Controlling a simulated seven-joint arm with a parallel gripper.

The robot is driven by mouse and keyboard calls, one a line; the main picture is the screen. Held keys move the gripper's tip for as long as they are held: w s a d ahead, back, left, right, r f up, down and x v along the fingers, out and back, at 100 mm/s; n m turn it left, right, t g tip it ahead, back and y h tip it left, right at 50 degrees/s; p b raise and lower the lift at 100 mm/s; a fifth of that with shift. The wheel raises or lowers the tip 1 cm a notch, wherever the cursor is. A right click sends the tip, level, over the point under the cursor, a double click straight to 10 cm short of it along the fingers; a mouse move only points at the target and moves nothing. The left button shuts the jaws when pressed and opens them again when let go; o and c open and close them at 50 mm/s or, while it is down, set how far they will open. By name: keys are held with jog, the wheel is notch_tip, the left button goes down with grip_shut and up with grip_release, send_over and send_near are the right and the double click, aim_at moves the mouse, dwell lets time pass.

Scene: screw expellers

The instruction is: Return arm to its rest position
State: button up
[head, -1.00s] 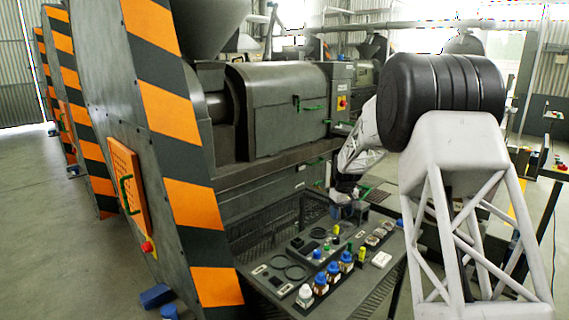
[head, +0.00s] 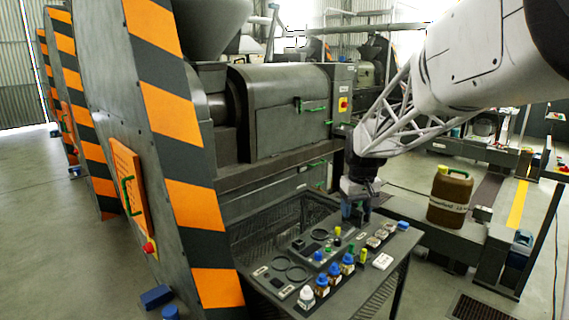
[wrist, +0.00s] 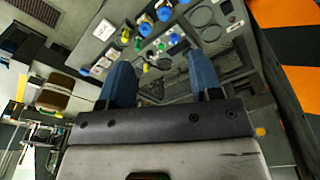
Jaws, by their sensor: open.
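My gripper (head: 357,207) hangs over the far end of the small work table (head: 352,302) in the head view, with its blue fingers pointing down. In the wrist view my gripper (wrist: 158,82) shows two blue fingers set wide apart with nothing between them. It is open and empty. The table top, with its small bottles and caps, lies beyond the fingertips. My arm reaches in from the upper right of the head view.
Several bottles with blue or white caps (head: 322,285) stand on the table. A brown jug (head: 450,197) stands to the right. A large grey machine (head: 285,110) and a striped orange-and-black panel (head: 170,120) are behind and left.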

jog(key=s+a+r+m, duration=0.1)
jog(key=s+r, duration=0.1)
jog(key=s, duration=0.8)
jog(key=s+r, duration=0.2)
jog(key=s, duration=0.8)
jog(key=s+f+m, duration=0.1)
jog(key=s+f, duration=0.1)
jog(key=s, duration=0.7)
jog(key=s+f+m+t, duration=0.1)
jog(key=s+f, duration=0.1)
jog(key=s, duration=0.8)
jog(key=shift+s+a+f, duration=0.2)
jog(key=shift+s+a, duration=0.05)
